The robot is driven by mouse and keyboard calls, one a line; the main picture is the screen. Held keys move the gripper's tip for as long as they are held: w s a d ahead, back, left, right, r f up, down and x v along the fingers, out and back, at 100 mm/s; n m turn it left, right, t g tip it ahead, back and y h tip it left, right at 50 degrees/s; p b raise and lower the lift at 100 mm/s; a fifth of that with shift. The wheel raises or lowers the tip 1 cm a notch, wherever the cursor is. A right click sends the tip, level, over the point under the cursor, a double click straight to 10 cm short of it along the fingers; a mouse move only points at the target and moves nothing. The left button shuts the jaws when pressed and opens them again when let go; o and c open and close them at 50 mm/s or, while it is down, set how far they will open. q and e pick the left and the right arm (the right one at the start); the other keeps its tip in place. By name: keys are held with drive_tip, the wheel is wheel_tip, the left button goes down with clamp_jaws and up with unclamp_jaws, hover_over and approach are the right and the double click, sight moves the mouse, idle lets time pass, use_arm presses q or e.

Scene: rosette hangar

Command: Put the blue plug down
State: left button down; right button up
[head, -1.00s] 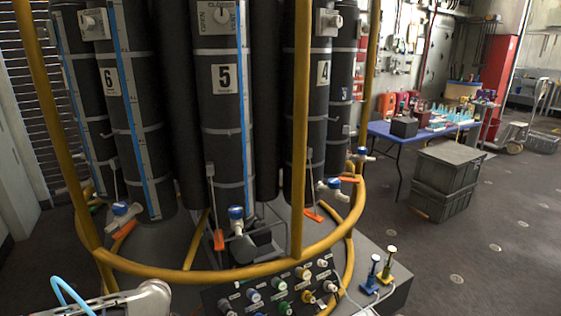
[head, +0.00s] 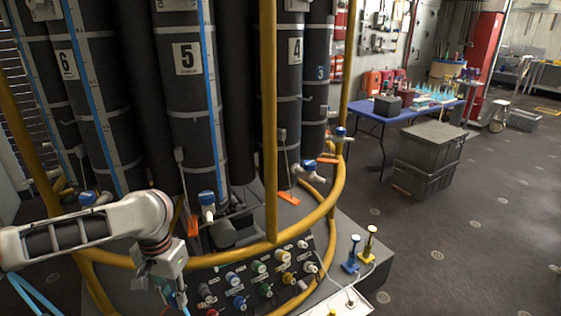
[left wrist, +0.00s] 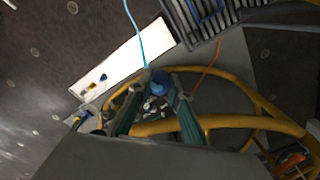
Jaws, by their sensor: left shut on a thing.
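My left gripper (head: 172,292) hangs low in front of the yellow rail in the head view, with its fingertips near the bottom edge. In the left wrist view the gripper (left wrist: 160,92) has its two green fingers closed around the blue plug (left wrist: 159,77). A light blue cable (left wrist: 135,30) runs up from beside the plug. In the head view the plug itself is hard to make out. The right gripper is not in view.
The yellow ring rail (head: 312,228) circles the dark cylinders (head: 192,110). A sloped panel of coloured connectors (head: 262,282) lies right of the gripper. A blue stand (head: 351,256) and a yellow stand (head: 367,246) are beyond it. Grey crates (head: 428,160) stand on the floor.

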use_arm(q)
drive_tip(key=s+r+n, duration=0.2)
drive_tip(key=s+r, duration=0.2)
drive_tip(key=r, duration=0.5)
drive_tip(key=shift+d+n, duration=0.2)
drive_tip(key=shift+n, duration=0.2)
